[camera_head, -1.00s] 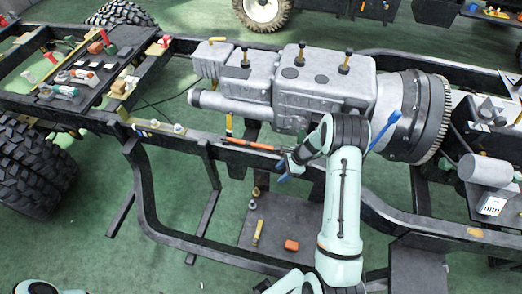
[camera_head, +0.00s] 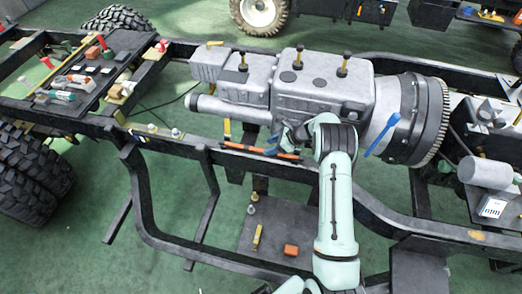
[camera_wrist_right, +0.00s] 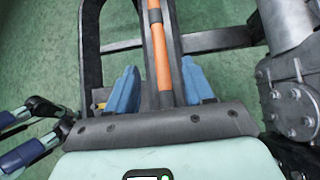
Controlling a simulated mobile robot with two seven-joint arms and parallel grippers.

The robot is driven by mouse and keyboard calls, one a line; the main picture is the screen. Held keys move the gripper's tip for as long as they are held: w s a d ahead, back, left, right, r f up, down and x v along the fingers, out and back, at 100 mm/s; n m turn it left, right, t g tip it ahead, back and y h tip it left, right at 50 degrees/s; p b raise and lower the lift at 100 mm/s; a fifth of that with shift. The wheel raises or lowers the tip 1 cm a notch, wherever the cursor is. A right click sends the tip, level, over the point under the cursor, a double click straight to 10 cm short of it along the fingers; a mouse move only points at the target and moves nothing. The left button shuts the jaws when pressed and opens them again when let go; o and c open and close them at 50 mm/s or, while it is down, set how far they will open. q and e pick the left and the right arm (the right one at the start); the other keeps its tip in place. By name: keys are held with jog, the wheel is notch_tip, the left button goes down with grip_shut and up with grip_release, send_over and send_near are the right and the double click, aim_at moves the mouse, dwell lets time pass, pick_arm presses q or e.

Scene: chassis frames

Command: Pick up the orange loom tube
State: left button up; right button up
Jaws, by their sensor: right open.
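The orange loom tube (camera_head: 262,151) with dark bands lies along the top of the near chassis rail (camera_head: 340,192), beside the grey engine. In the right wrist view the tube (camera_wrist_right: 161,58) runs upright in the picture, between the blue fingers. My right gripper (camera_head: 274,146) is at the tube's right part in the head view. The right wrist view shows this gripper (camera_wrist_right: 160,88) open, one finger on each side of the tube with gaps between.
The engine (camera_head: 322,92) stands just behind the tube. A blue strip (camera_head: 382,135) leans by the bell housing. A low plate (camera_head: 278,228) holds an orange block (camera_head: 291,250). Dark and blue parts (camera_wrist_right: 28,150), unclear to me, show at left in the wrist view.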

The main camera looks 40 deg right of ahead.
aim_at(261, 150)
jog(key=x, duration=0.4)
jog(key=shift+d+f, duration=0.1)
jog(key=shift+f, duration=0.05)
grip_shut()
